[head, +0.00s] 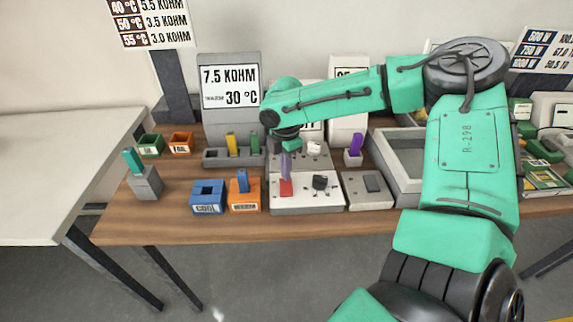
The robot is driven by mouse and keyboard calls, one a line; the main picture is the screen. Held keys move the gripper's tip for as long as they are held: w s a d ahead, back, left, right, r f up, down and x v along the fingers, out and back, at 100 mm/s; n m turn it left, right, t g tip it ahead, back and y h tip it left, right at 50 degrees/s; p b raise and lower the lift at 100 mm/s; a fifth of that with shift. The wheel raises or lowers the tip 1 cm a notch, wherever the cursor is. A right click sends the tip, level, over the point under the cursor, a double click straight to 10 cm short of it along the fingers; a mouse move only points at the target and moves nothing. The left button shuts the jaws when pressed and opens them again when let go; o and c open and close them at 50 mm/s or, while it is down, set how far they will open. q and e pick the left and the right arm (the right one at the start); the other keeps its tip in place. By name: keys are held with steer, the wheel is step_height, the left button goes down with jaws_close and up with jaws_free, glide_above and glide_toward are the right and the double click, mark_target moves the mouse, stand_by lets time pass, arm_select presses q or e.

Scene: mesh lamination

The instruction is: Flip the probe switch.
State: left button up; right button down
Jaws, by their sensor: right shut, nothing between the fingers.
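My right arm reaches in from the right, and my right gripper (285,166) points down, shut and empty. It is over the left part of a white panel (306,202). A red piece (286,187) sits on the panel just below the fingertips; I cannot tell if they touch it. A small black switch-like part (320,182) stands on the panel to the right of the red piece. A white part (314,148) sits further back. No label marks the probe switch, so I cannot tell which part it is. My left gripper is not in view.
Blue (207,209) and orange (244,206) boxes stand left of the panel. A grey block holds a teal piece (132,160) at far left. A purple piece (355,144) and a grey tray (404,193) are at right. A sign (229,87) reads 7.5 KOHM, 30 °C.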

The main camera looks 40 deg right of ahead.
steer(key=shift+f+b, duration=0.35)
steer(key=shift+f, duration=0.35)
steer(key=shift+r, duration=0.15)
step_height(320, 180, up, 7)
steer(key=p, duration=0.7)
stand_by(0.4)
